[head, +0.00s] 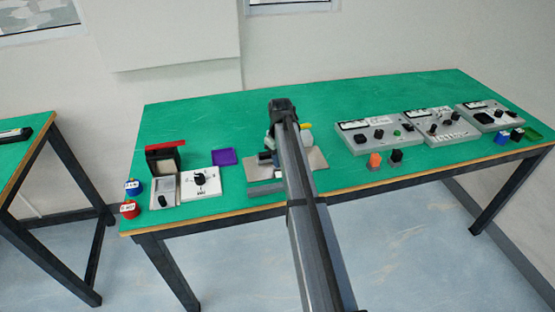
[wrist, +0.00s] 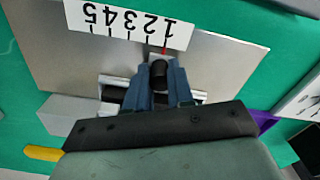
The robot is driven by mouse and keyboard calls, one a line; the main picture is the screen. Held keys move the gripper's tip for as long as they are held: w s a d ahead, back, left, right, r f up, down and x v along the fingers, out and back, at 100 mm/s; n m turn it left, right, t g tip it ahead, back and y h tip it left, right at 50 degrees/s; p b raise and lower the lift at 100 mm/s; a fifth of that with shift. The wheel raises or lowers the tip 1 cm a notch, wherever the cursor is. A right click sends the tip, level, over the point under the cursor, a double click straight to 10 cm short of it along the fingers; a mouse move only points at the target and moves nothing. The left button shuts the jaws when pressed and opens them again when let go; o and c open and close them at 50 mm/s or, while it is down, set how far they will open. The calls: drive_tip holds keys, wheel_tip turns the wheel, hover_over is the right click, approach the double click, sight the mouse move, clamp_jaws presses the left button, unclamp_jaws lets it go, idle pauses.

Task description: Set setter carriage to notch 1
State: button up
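The setter (wrist: 215,65) is a grey plate with a white scale (wrist: 105,18) numbered 1 to 5, upside down in the wrist view. The setter carriage (wrist: 160,57) has a red pointer, which stands at the tick by the 1. A dark round knob (wrist: 160,72) sits on the carriage. My gripper (wrist: 160,80) has one blue finger on each side of the knob, and the knob fills the gap between them. In the head view the setter plate (head: 314,160) shows beside my arm, which hides much of it; the scale cannot be read there.
A purple tray (head: 225,157), a white dial panel (head: 200,183) and a dark open box (head: 164,157) lie left of the setter. Orange and black buttons (head: 375,160) and several grey control panels (head: 378,133) are to the right. The green table behind is clear.

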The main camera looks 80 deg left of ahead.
drive_tip(key=o, duration=0.4)
wheel_tip(320, 180, up, 14)
drive_tip(key=shift+f, duration=0.1)
idle(0.6)
idle(0.5)
